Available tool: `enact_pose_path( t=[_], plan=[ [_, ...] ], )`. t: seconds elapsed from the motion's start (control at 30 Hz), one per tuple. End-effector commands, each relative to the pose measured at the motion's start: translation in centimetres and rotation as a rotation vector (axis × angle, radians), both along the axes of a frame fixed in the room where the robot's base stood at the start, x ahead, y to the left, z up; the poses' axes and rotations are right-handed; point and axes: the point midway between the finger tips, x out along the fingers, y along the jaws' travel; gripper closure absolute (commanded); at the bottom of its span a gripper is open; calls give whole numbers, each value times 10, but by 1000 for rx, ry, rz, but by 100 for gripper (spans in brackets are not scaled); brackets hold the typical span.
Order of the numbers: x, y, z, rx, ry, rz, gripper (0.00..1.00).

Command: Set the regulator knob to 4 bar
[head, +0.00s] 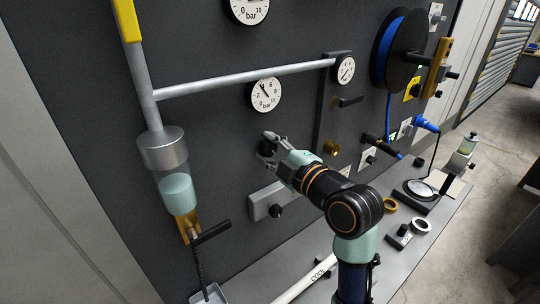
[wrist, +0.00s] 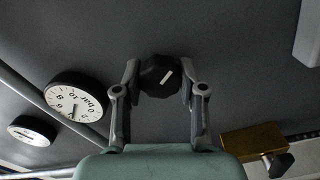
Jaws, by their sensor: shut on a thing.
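The regulator knob (wrist: 157,77) is black and faceted, with a white pointer line. In the wrist view it sits between my gripper's fingers, and the line slants to the upper right. My gripper (wrist: 160,84) is shut on it, a finger on either side. In the head view, my gripper (head: 268,146) is at the dark panel and mostly hides the knob. A white bar gauge (head: 266,95) is on the panel just above. Its needle points up and slightly left, between the 2 and the 6. The gauge also shows in the wrist view (wrist: 76,103).
A grey pipe (head: 240,78) runs above the gauge. A smaller gauge (head: 344,69) is to the right, above a black lever (head: 349,101). A grey box (head: 265,200) with a black knob is below my gripper. A clear cylinder (head: 175,187) with liquid is on the left.

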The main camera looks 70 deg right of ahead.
Motion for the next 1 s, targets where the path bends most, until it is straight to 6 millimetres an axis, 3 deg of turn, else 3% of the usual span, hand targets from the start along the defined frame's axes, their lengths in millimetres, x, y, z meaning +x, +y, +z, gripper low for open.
enact_pose_path(
  t=[0.4, 0.9, 0.93, 1.0],
  plan=[
    [0, 0, -1, -148, 84, 0, 95],
    [0, 0, 0, -163, 93, -1, 95],
    [0, 0, 0, -163, 93, -1, 58],
    [0, 0, 0, -163, 93, 0, 46]
  ],
)
